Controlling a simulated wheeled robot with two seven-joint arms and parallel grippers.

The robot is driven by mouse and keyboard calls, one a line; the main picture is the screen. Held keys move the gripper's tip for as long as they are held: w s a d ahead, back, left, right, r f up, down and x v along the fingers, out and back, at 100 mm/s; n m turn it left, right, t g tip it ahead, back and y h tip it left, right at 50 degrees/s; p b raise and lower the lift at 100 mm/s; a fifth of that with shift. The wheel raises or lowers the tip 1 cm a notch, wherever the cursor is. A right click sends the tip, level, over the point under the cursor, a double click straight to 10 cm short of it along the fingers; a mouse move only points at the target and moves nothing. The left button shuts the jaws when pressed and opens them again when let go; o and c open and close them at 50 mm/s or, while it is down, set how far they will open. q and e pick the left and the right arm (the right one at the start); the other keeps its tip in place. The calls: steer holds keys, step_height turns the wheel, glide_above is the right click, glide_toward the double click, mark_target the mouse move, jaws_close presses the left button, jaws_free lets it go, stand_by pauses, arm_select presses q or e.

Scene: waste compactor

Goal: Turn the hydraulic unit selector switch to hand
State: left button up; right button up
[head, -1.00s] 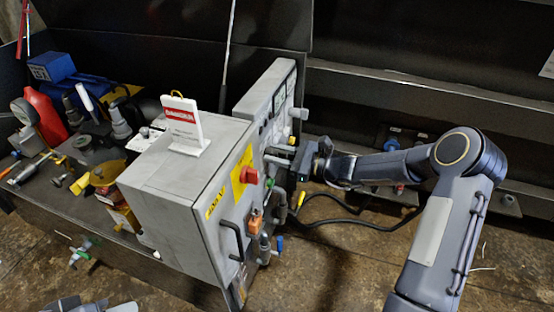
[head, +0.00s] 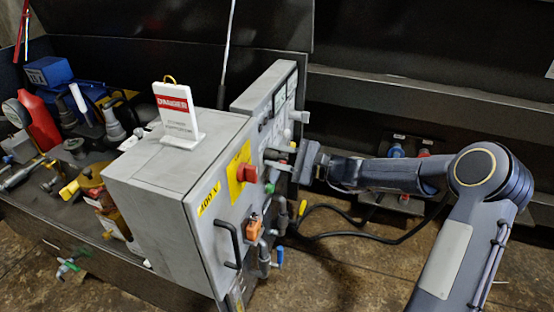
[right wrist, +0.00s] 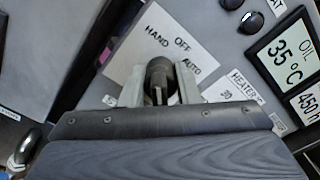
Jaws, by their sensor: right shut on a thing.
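The selector switch (right wrist: 157,72) is a dark round knob on a white label plate marked HAND, OFF and AUTO, seen in the right wrist view. My right gripper (right wrist: 159,90) is shut on the knob, with one pale finger on each side. I cannot tell which word the knob points to. In the head view the right gripper (head: 280,160) reaches from the right to the grey control panel (head: 276,92), and the knob is hidden there. My left gripper is not in view.
A grey cabinet (head: 160,182) with a red knob and a danger sign (head: 176,115) stands left of my right gripper. A smaller knob and an OIL display (right wrist: 293,58) are near the switch. Pipes and a black cable (head: 350,236) run below my right arm.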

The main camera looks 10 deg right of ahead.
mark_target(288, 158)
steer(key=shift+f, duration=0.1)
stand_by(0.3)
steer(key=o, duration=0.6)
steer(key=shift+d, duration=0.1)
steer(key=p+v, duration=0.2)
steer(key=v, duration=0.5)
steer(key=shift+s+d, duration=0.25)
steer(key=shift+d, duration=0.05)
